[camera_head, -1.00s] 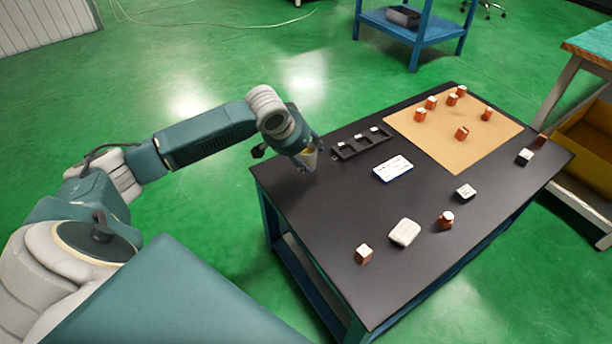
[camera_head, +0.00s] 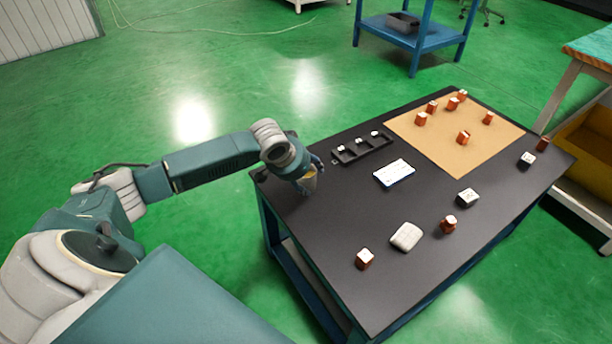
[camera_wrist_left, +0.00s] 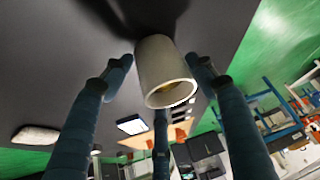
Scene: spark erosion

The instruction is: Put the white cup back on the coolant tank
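The white cup (camera_wrist_left: 166,73) is between the fingers of my left gripper (camera_wrist_left: 160,62) in the left wrist view, its open mouth facing the camera. I cannot tell whether the cup's base touches the tabletop. I cannot clearly identify a coolant tank. My right gripper is not in view.
A black tray with compartments (camera_head: 352,158), a white-and-blue card (camera_head: 394,173), a pale block (camera_head: 406,236), a tan mat (camera_head: 465,165) and several orange-brown pieces (camera_head: 364,259) are on the table. The tabletop is bare around its left front part. A yellow bin (camera_head: 583,155) stands at the right.

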